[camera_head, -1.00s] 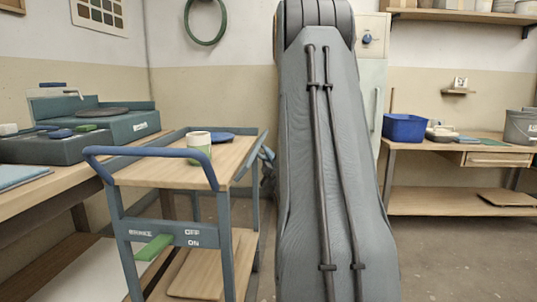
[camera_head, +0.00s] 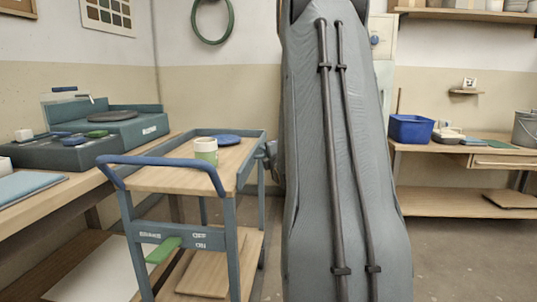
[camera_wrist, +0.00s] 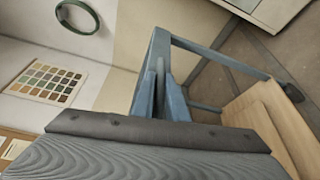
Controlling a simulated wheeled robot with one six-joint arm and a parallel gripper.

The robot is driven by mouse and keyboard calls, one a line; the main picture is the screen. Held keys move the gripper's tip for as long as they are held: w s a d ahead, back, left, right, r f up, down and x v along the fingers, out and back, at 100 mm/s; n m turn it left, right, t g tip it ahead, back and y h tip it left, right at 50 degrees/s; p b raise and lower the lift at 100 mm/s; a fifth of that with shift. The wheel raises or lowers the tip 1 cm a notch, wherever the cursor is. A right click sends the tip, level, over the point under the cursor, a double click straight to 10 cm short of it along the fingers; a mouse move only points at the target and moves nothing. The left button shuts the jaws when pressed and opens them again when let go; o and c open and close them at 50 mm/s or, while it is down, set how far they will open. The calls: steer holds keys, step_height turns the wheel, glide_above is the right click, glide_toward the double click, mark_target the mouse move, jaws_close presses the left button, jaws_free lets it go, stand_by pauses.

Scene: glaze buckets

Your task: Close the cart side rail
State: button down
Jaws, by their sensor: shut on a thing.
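The cart (camera_head: 195,180) stands left of my arm in the head view, with a blue-grey frame, a wooden top and a blue push handle (camera_head: 160,161). Its side rail (camera_head: 252,157) runs along the right edge of the top, standing upright beside the board. My gripper (camera_wrist: 162,92) is shut on the rail in the wrist view, with the blue-grey frame rising between and beyond its fingers. In the head view my arm hides most of the gripper, which is at the rail's right side. The rail's latch or hinge cannot be made out.
A workbench (camera_head: 75,185) is close on the cart's left. A blue bin (camera_head: 410,128) sits on the right-hand table. Open floor lies right of my arm.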

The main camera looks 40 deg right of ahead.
stand_by(0.4)
steer(key=c, duration=1.8)
jaws_free()
steer(key=shift+w+a, duration=0.1)
steer(key=shift+o, duration=0.2)
steer(key=p+v, duration=0.1)
steer(key=v, duration=0.6)
steer(key=shift+s+a, duration=0.15)
steer(key=shift+s, duration=0.25)
